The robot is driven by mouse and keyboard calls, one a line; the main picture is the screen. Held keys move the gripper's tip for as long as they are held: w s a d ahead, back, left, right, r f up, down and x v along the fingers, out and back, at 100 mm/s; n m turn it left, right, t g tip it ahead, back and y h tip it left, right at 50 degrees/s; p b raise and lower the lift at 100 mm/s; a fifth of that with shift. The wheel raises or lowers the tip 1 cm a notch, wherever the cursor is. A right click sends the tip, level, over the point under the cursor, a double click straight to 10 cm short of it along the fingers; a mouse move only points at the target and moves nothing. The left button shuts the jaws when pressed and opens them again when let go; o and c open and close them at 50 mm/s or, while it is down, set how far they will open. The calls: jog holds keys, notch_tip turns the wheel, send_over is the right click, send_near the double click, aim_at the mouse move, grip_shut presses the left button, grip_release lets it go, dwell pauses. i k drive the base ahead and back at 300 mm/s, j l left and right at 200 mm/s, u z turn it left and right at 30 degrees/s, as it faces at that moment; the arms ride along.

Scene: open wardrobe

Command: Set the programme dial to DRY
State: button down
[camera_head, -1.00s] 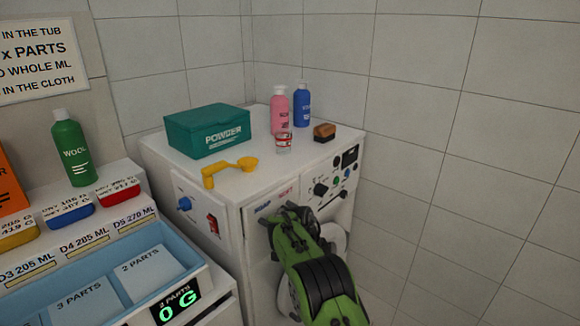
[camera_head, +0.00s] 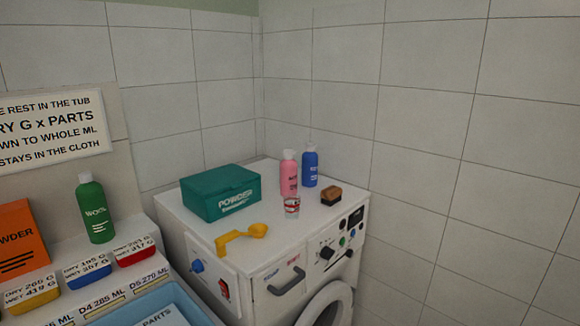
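The white washing machine (camera_head: 262,290) stands right of centre in the head view. Its front panel carries a dark programme dial (camera_head: 327,253) with small marks around it, too small to read. Small green and blue buttons and a dark display (camera_head: 355,217) are further right on the panel. My gripper is not in view, so the dial stands uncovered.
On the machine's top are a teal powder box (camera_head: 221,194), a yellow scoop (camera_head: 241,239), a pink bottle (camera_head: 289,173), a blue bottle (camera_head: 310,165), a small jar (camera_head: 292,207) and a brown brush (camera_head: 331,195). A grey drawer handle (camera_head: 287,282) sticks out in front.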

aim_at(326, 253)
jog(key=i+j+z, duration=0.7)
